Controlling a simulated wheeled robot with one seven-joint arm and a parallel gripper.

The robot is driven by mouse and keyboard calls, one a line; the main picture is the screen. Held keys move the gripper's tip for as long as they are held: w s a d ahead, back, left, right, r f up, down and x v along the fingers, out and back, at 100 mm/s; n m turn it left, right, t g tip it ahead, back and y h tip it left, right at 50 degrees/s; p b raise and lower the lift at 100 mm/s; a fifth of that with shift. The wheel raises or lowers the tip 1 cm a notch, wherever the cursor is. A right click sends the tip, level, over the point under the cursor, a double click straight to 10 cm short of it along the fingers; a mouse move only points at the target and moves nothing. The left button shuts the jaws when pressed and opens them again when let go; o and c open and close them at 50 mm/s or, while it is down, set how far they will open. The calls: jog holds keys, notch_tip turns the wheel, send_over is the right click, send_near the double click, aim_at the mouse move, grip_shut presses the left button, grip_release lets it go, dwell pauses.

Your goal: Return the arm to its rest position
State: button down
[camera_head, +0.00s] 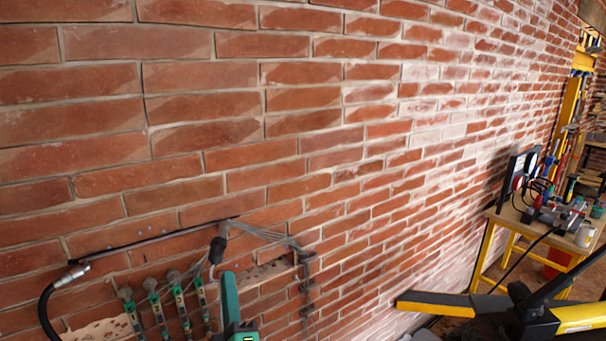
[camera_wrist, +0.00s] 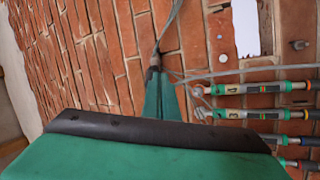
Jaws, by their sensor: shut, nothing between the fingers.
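My gripper (camera_head: 230,285) shows at the bottom of the head view as a green, narrow finger shape, close to the brick wall (camera_head: 330,130). In the wrist view the green fingers of my gripper (camera_wrist: 158,88) are together and point at the wall. No object shows held between them. A dark-ended piece on a grey line (camera_wrist: 171,22) appears right at the fingertips in the wrist view; I cannot tell whether they touch. Most of my arm is out of view.
Several green-banded tools (camera_head: 155,305) hang beside my gripper, also seen in the wrist view (camera_wrist: 265,88). A metal rod (camera_head: 150,243) with a black hose (camera_head: 45,310) lies along the wall. A cluttered workbench (camera_head: 530,217) stands at right. A yellow-and-black beam (camera_head: 440,304) crosses the lower right.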

jog(key=shift+f, duration=0.1)
jog(key=s+d+f+m+g+h, duration=0.2)
jog(key=s+d+f+m, duration=0.25)
jog(key=s+f, duration=0.55)
jog(key=s+d+f+m+g+h, duration=0.15)
jog(key=s+d+f+m, duration=0.45)
jog(key=f, duration=0.6)
jog(key=s+d+f+m+g+h, duration=0.1)
jog(key=s+d+f+m, duration=0.1)
jog(key=s, duration=0.7)
jog(key=s+d+f+m+g+h, duration=0.1)
jog(key=s+d+f, duration=0.1)
jog(key=s, duration=0.7)
jog(key=s+d+f+m+g+h, duration=0.1)
jog(key=s+d+f+m, duration=0.1)
jog(key=s, duration=0.7)
jog(key=shift+s+f+m, duration=0.15)
jog(key=shift+f+m, duration=0.15)
jog(key=shift+m, duration=0.05)
